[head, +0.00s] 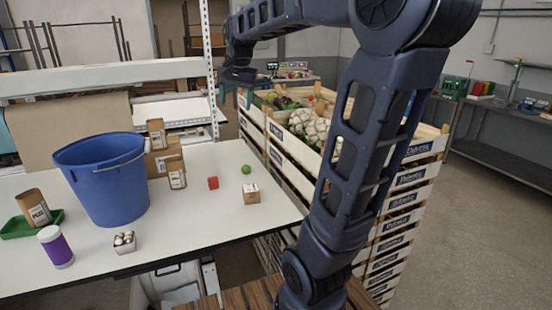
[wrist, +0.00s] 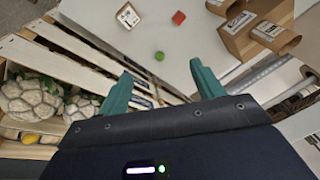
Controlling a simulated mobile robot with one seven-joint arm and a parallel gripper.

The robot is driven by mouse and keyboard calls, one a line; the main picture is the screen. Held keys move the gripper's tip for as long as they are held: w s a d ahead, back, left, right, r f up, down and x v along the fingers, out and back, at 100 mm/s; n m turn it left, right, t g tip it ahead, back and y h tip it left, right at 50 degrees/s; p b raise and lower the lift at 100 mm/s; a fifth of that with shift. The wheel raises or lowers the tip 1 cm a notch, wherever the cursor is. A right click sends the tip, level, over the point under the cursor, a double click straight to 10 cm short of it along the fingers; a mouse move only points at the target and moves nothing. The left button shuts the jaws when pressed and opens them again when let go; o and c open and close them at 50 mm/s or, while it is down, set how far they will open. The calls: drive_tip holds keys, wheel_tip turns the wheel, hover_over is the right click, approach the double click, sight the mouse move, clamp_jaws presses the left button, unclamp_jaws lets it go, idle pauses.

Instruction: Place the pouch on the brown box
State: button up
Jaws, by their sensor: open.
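A brown kraft pouch (head: 33,207) with a printed label stands in a green tray at the table's left end. The brown box (head: 160,158) stands behind and right of the blue bucket. A labelled kraft package (head: 156,134) shows at its top and another (head: 177,172) at its front; I cannot tell their exact contact. Brown kraft packages (wrist: 275,36) also show at the upper right of the wrist view. My gripper (wrist: 162,86) is open with nothing between its teal fingers. In the head view my gripper (head: 236,92) hangs beyond the table's right side, apart from pouch and box.
The blue bucket (head: 103,180) stands between the tray (head: 18,228) and brown box. A purple-white jar (head: 55,247), egg carton (head: 125,243), red cube (head: 213,183), green ball (head: 246,169) and small carton (head: 251,194) are on the table. Vegetable crates (head: 285,150) stand right.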

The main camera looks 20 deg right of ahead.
drive_tip(key=s+d+f+n, duration=0.2)
drive_tip(key=s+f, duration=0.4)
drive_tip(key=s, duration=0.4)
drive_tip(key=s+d+f+n+t, duration=0.1)
drive_tip(key=s+d+f+n, duration=0.2)
drive_tip(key=s+f, duration=0.3)
drive_tip(key=s+n, duration=0.1)
drive_tip(key=s, duration=0.3)
drive_tip(key=shift+d+f+t+h, duration=0.2)
drive_tip(key=shift+f+t+h, duration=0.1)
